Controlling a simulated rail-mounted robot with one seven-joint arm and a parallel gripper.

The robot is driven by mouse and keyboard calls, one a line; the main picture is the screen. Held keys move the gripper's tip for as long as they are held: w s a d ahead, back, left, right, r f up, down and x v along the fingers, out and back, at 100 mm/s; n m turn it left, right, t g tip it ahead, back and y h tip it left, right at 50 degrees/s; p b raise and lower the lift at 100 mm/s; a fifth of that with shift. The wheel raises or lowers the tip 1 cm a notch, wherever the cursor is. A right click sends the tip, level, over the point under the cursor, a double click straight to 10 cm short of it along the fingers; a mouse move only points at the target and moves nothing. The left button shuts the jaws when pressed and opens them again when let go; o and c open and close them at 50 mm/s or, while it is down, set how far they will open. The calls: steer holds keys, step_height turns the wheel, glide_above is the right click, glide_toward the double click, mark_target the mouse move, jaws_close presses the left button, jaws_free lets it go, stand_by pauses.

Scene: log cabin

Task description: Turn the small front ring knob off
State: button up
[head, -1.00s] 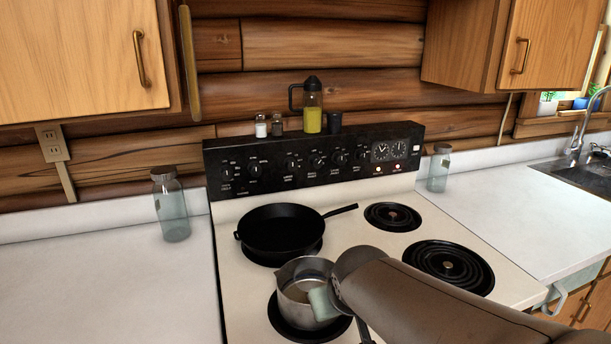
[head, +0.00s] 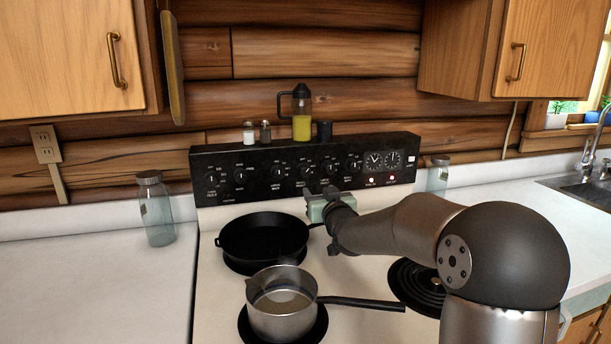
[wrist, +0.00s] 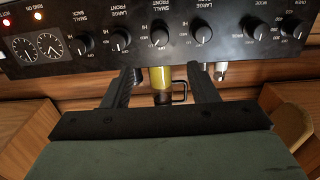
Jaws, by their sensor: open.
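The small front ring knob (wrist: 160,38) is a black dial on the stove's black control panel (wrist: 230,52). Its label appears upside down in the wrist view. In the head view this knob (head: 307,170) is just above my gripper (head: 320,198). In the wrist view my gripper (wrist: 160,78) has its two dark fingers spread, with nothing between them. The fingertips lie just below the knob in that picture, one to each side of it, apparently not touching it. The exact gap to the panel and the knob's setting are hard to tell.
Similar knobs sit close on both sides. An oil bottle (head: 302,115) and shakers stand on top of the panel. A black skillet (head: 262,238) and a steel saucepan (head: 282,308) sit on the left burners below my arm. Two panel lights (head: 392,178) glow.

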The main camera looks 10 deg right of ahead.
mark_target(305, 173)
steer(key=w+p, duration=0.1)
steer(key=w, duration=0.3)
steer(key=w+a, duration=0.1)
steer(key=w, duration=0.4)
steer(key=w+p, duration=0.1)
steer(key=w, duration=0.3)
steer(key=shift+w+a+p, duration=0.25)
steer(key=shift+w+p, duration=0.05)
steer(key=shift+c, duration=0.3)
steer(key=c, duration=0.9)
